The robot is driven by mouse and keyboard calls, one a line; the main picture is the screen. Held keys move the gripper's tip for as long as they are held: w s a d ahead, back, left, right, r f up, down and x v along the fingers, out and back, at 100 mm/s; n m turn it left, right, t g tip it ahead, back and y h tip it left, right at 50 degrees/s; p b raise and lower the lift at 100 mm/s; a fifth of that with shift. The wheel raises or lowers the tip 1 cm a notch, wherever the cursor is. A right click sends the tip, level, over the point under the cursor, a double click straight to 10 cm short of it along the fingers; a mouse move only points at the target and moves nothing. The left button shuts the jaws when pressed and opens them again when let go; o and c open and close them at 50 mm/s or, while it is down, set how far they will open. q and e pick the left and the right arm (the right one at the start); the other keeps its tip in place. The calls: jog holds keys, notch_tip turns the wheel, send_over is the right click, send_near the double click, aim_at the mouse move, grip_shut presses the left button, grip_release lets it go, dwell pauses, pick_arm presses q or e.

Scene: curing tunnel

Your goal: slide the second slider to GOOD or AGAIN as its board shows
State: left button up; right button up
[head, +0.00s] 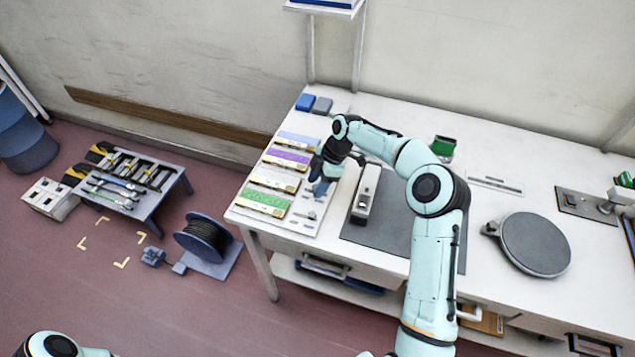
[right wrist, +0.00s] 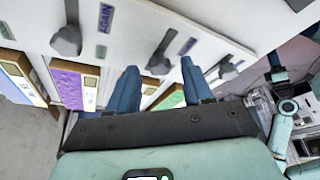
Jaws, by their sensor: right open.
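A white panel (head: 307,217) at the table's left end carries a column of coloured boards, including a purple board (head: 287,158) and a green board (head: 264,203), with grey sliders beside them. Board lettering is too small to read surely. In the right wrist view, a grey slider knob (right wrist: 159,64) shows between the fingertips; another knob (right wrist: 66,41) is left, near a label reading AGAIN (right wrist: 105,18), and a third (right wrist: 228,70) is right. I cannot tell which is the second. My right gripper (head: 320,186) is open over the panel; contact is unclear. My left gripper is out of view.
A dark mat (head: 385,238) with a pale-topped device (head: 365,195) lies right of the panel. A round grey plate (head: 535,244) sits farther right. Blue and grey blocks (head: 305,102) stand at the back left. A cable reel (head: 204,240) is on the floor left of the table.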

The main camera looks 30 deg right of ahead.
grip_shut()
jog(key=shift+s+d+f+b, duration=0.15)
jog(key=shift+s+d+b, duration=0.35)
jog(key=shift+s+d, duration=0.4)
jog(key=shift+s, duration=0.15)
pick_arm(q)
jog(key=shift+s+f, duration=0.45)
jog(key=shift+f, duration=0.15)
pick_arm(e)
grip_release()
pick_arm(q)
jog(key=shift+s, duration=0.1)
pick_arm(e)
jog(key=shift+r, duration=0.2)
